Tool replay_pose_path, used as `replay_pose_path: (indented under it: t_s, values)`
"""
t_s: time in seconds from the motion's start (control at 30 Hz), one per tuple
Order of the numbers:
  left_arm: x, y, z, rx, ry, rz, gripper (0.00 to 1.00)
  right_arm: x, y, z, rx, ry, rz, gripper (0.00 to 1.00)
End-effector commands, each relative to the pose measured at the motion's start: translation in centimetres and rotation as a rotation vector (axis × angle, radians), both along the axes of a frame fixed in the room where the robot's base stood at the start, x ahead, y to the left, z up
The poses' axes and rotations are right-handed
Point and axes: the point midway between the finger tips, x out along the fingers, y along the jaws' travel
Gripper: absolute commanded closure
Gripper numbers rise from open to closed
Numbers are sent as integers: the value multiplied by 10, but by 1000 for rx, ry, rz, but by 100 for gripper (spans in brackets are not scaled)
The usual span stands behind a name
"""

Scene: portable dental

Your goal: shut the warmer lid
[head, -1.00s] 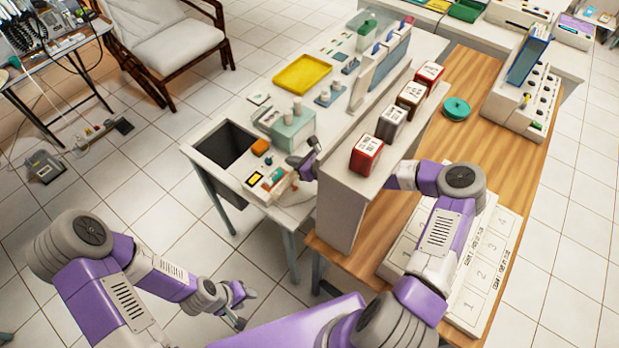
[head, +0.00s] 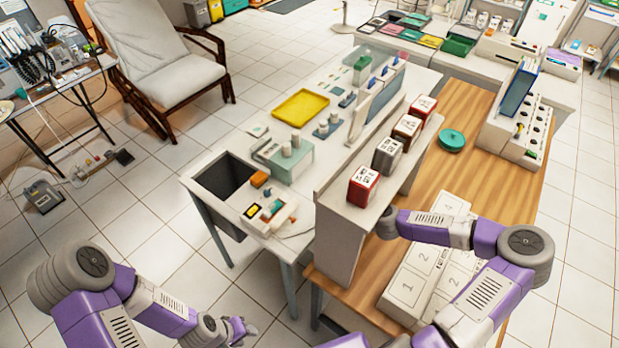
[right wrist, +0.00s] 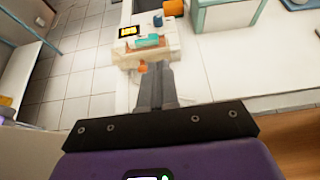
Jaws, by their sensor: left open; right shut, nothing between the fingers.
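A small white device with a yellow display, which I take to be the warmer (head: 272,212), stands at the near left corner of the white counter. It also shows in the right wrist view (right wrist: 150,45), with a teal piece on top and an orange knob in front. I cannot tell how its lid stands. My right gripper (right wrist: 153,68) is shut and empty, its fingers pointing at the warmer's front; I cannot tell whether they touch. In the head view the shelf hides it. My left gripper (head: 242,332) is open and empty, low over the floor.
A raised shelf (head: 338,205) with several labelled boxes stands between my right forearm and the warmer. An orange block (head: 259,179) and an open dark bin (head: 225,175) lie behind the warmer. A numbered white board (head: 405,288) lies on the wooden table (head: 480,175).

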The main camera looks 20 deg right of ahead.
Motion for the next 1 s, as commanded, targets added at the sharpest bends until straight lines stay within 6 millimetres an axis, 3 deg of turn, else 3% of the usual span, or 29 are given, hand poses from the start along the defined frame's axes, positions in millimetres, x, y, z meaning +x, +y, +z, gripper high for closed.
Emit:
replay_pose_path:
  t_s: [0.47,1.0]
  values:
    - [0,0,-1,0,0,0,57,6,5,-4,1,0,2,100]
    - [0,0,-6,0,0,0,57,74,52,-42,1,-1,-1,100]
